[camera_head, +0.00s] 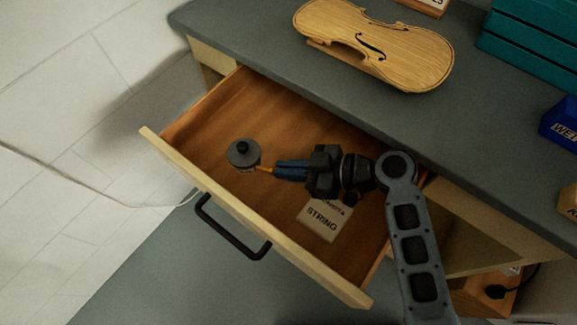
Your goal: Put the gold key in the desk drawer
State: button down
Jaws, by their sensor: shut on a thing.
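The desk drawer (205,132) is pulled open, with a pale front and a black handle (231,232). My gripper (276,170) is over the drawer, its blue fingers pointing left. They are shut on the gold key (265,170), of which only a small golden piece shows at the fingertips. The rest of the key is hidden by the fingers. A grey round tin with a black knob (244,154) is in the drawer just left of the key's tip. I cannot tell whether the key touches the tin or the drawer floor.
A packet marked STRING (324,219) lies in the drawer below my gripper, partly covered by it. Bare drawer floor shows at the back left. A violin body (375,42), teal boxes (530,40) and a blue box (562,124) are on the grey desktop (260,40).

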jog(key=shift+f+b, duration=0.7)
jog(key=shift+b, duration=0.1)
jog(key=c, duration=1.3)
grip_release()
jog(key=shift+s+f, duration=0.1)
jog(key=shift+o, duration=0.2)
jog(key=shift+r+p, duration=0.75)
jog(key=shift+p, duration=0.2)
jog(key=v, duration=0.7)
jog(key=shift+d+r+b, duration=0.15)
jog(key=shift+d+b, duration=0.1)
jog(key=shift+b, duration=0.15)
